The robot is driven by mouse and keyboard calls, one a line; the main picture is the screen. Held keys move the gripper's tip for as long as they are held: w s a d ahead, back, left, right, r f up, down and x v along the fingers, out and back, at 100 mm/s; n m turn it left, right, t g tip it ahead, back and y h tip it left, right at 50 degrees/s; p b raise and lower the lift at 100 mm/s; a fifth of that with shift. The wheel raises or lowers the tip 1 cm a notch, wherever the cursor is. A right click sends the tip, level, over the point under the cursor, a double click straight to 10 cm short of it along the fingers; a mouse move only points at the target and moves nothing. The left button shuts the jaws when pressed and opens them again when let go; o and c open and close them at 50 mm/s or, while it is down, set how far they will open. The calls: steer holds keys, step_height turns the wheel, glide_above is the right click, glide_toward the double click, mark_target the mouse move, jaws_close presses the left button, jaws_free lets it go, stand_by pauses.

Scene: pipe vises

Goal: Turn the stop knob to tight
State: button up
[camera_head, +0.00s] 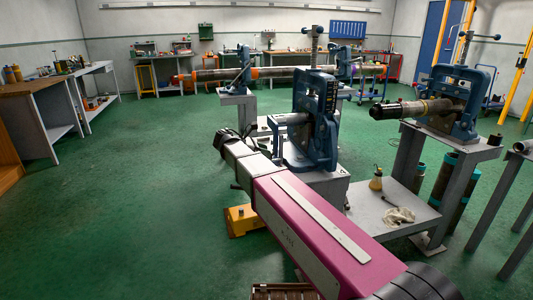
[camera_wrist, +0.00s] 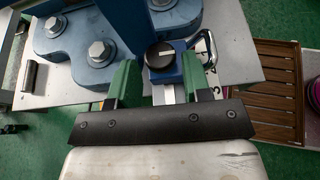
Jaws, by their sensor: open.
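In the wrist view a round black knob (camera_wrist: 160,56) with a short white line across its top sits on a small blue block. The line lies nearly level in the picture. My gripper (camera_wrist: 159,75) is open, its two green fingers standing apart, one to the left and one to the right of the knob. I see no clear contact between either finger and the knob. In the head view a blue pipe vise (camera_head: 317,120) stands on a grey stand beyond my pink arm. The knob cannot be made out there.
Large bolts (camera_wrist: 101,51) on a blue vise foot lie left of the knob. A wooden slatted crate (camera_wrist: 276,85) is at the right. Another vise (camera_head: 460,98) holds a pipe at the right. A lower shelf (camera_head: 385,213) carries a yellow bottle and a cloth. Green floor is open at left.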

steer(key=v, duration=0.9)
steer(key=shift+a+r, duration=0.15)
